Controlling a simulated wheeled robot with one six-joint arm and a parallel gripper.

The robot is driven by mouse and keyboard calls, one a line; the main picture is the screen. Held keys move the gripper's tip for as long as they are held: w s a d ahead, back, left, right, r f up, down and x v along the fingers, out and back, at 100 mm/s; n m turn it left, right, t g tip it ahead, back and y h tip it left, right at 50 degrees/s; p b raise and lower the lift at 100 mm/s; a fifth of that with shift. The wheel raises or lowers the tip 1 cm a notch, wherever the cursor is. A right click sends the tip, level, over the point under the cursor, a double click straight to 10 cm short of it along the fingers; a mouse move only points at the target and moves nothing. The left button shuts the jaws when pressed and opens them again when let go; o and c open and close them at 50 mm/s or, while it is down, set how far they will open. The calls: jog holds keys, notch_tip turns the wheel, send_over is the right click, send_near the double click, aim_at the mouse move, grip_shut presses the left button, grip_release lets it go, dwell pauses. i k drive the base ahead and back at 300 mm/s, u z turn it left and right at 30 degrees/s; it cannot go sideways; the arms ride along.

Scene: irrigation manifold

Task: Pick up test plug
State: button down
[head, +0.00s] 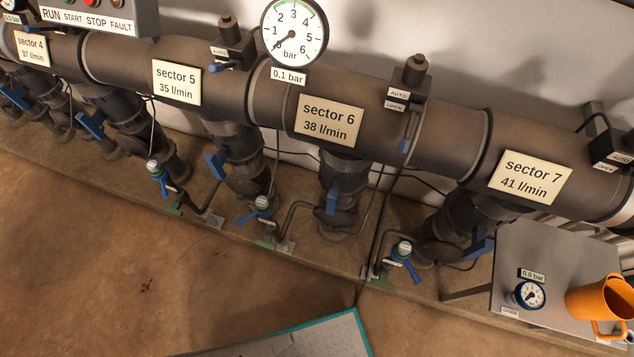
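I cannot make out a test plug in the head view. My gripper is not in view. Small blue-handled taps stand low along the pipe's foot: one below sector 5 (157,177), one left of sector 6's drop pipe (263,206), and one left of sector 7's drop pipe (402,252). Whether a plug sits in any of them is too small to tell.
A grey side table (560,262) at right holds a small gauge (529,294) reading about 0.0 bar and an orange mug (598,299). The thick manifold pipe (395,125) runs across the back. A teal-edged pale panel (310,338) shows at the bottom. Brown floor is clear at left.

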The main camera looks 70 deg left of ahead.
aim_at(262, 202)
jog(key=u, duration=4.75)
jog(key=k, duration=0.5)
jog(key=z, duration=1.25)
